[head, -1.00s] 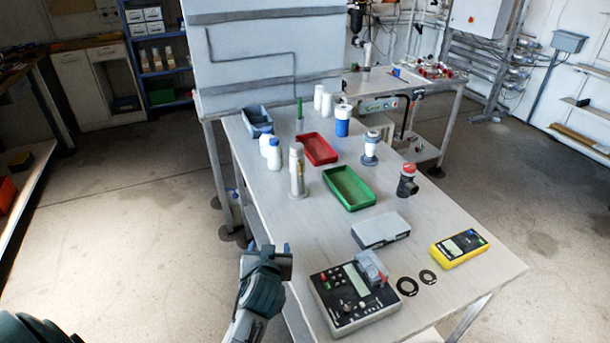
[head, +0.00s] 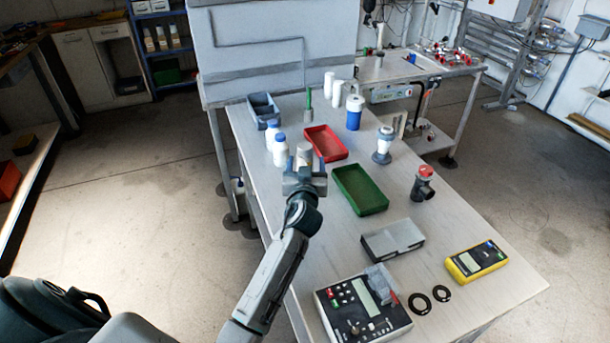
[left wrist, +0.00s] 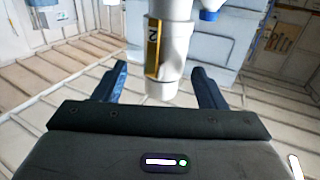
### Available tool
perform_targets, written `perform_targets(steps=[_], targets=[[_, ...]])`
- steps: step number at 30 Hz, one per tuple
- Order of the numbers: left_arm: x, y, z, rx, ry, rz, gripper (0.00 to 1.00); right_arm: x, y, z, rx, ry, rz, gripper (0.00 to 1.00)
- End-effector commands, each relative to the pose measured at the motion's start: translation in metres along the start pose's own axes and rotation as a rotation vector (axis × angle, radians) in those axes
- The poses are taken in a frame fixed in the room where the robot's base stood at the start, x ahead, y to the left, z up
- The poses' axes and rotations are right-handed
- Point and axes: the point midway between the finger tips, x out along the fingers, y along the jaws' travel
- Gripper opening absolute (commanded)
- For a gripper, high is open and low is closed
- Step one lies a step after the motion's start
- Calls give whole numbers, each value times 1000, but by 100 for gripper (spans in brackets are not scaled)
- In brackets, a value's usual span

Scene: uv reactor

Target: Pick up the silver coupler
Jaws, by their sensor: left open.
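A silver-grey upright cylinder, which looks like the silver coupler (head: 304,155), stands on the table left of the trays. In the head view my left gripper (head: 304,182) hides its lower part. My left gripper (left wrist: 162,82) is open, with one finger on each side of that end. Whether the fingers touch it I cannot tell. My right gripper is not in view.
White bottles with blue caps (head: 280,150) stand just left of the coupler. A red tray (head: 326,143) and a green tray (head: 360,190) lie to its right. A grey box (head: 392,240), a control box (head: 362,312) and a yellow meter (head: 477,262) are nearer the front.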

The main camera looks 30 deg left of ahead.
Motion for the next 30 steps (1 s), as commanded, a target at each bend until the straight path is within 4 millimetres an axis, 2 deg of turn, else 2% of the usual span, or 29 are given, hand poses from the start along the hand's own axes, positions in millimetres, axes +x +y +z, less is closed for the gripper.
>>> perform_targets(steps=[3, 9, 12, 22, 23, 30], targets=[[9, -1, -2, 0, 0, 0, 65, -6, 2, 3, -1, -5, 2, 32], [36, -5, -4, 3, 0, 0, 65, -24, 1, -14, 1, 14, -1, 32], [48, -4, -2, 2, 0, 0, 65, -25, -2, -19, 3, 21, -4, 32], [54, -4, 1, -1, -1, 0, 65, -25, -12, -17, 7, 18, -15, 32], [54, -4, 1, -1, -1, 0, 61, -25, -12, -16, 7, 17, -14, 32], [54, -4, 1, -1, -1, 0, 14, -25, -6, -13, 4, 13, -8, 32]])
